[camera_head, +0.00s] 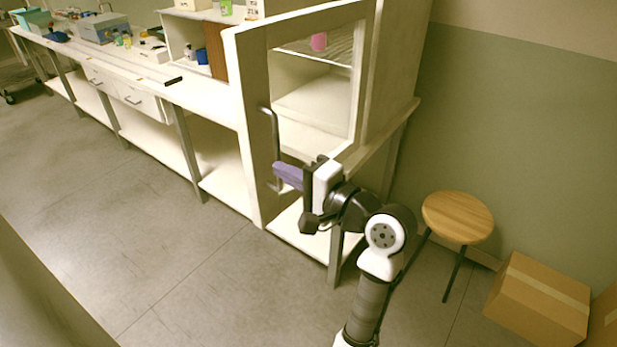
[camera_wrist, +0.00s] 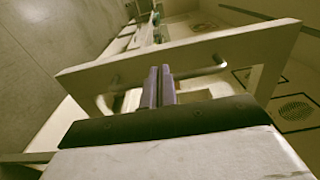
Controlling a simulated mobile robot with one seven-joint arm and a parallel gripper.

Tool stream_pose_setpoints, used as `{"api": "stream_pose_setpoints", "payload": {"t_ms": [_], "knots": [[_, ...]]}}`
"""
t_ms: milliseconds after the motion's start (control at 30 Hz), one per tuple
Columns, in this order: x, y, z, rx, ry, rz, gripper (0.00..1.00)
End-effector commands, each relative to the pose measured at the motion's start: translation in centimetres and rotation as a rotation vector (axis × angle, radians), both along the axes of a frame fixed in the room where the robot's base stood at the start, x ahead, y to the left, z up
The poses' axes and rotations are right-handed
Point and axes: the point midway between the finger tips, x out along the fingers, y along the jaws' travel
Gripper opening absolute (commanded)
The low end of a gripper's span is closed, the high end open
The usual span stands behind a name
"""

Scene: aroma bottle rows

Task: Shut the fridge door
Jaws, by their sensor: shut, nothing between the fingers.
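The fridge door (camera_head: 249,130) is a pale frame around a clear pane and stands open, swung out from the white fridge body (camera_head: 393,70). Its long metal handle (camera_head: 273,135) runs upright near the door's free edge. My gripper (camera_head: 278,172) has purple fingers and is shut and empty, in front of the lower part of the handle. In the wrist view the shut fingers (camera_wrist: 159,78) overlap the handle (camera_wrist: 203,69), which shows on both sides of them. I cannot tell if they touch it. The door (camera_wrist: 240,45) crosses that view at a slant.
Through the door a pink item (camera_head: 319,41) shows on a wire shelf. A long white bench (camera_head: 150,72) with lab items extends left. A wooden stool (camera_head: 458,217) and cardboard box (camera_head: 540,300) stand on the right. The floor (camera_head: 160,240) in front is clear.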

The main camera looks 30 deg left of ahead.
Motion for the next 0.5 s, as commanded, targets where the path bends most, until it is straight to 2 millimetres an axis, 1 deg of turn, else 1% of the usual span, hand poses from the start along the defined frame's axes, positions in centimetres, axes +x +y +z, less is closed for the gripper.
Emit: {"api": "stream_pose_setpoints", "payload": {"t_ms": [33,200,333,500], "knots": [[0.0,1.2,0.2,-0.001,0.001,0.005,0.0],[0.4,3.8,0.2,-0.001,0.0,0.002,0.0],[0.6,5.0,0.1,0.0,-0.001,0.0,0.0],[0.7,5.5,0.0,0.0,-0.002,-0.001,0.0]]}}
